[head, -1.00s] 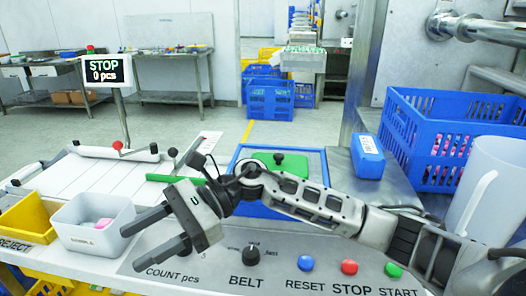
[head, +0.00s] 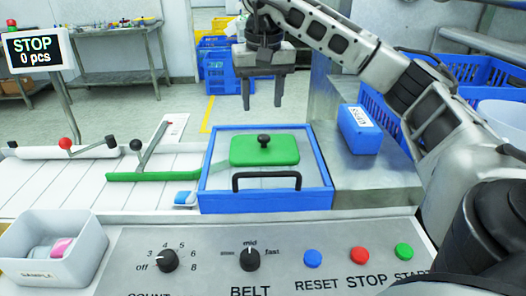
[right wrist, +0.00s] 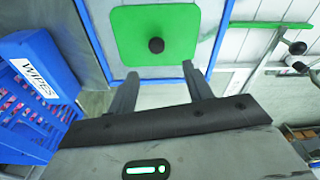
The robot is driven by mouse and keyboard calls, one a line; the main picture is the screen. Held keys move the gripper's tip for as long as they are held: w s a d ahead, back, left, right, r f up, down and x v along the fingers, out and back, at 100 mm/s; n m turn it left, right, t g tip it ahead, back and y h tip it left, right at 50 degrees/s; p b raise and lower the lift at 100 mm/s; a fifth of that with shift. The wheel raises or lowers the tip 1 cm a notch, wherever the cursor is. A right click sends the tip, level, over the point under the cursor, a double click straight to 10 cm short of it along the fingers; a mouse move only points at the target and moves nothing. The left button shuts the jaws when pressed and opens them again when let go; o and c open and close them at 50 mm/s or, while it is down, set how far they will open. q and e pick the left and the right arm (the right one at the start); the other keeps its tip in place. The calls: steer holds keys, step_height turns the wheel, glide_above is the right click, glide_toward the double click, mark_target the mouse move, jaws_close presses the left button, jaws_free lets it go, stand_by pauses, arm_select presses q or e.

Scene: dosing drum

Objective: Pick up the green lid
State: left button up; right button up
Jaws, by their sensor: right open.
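The green lid (head: 265,150) lies flat on the blue-framed box (head: 205,190), with a black knob standing up at its middle. My right gripper (head: 263,106) is open and empty, pointing down above and slightly beyond the lid, apart from it. In the right wrist view the lid (right wrist: 140,35) and its black knob show just past the open fingertips (right wrist: 157,72). My left gripper is not in view.
A black handle (head: 267,176) stands at the box's front. A blue wipes box (head: 360,129) sits to the right, by a blue crate (head: 480,75). A green guide bar (head: 150,176) lies left. The control panel (head: 205,262) is in front, beside a grey sample bin (head: 85,255).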

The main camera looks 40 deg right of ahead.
mark_target(264, 136)
step_height(264, 136, down, 3)
steer(key=shift+w+d+f, duration=0.1)
steer(key=shift+w+f, duration=0.05)
steer(key=shift+f, duration=0.05)
steer(key=f, duration=0.4)
steer(key=shift+s+d+f, duration=0.2)
steer(key=shift+f, duration=0.15)
steer(key=shift+w+f, duration=0.1)
steer(key=shift+f, duration=0.3)
steer(key=c, duration=1.1)
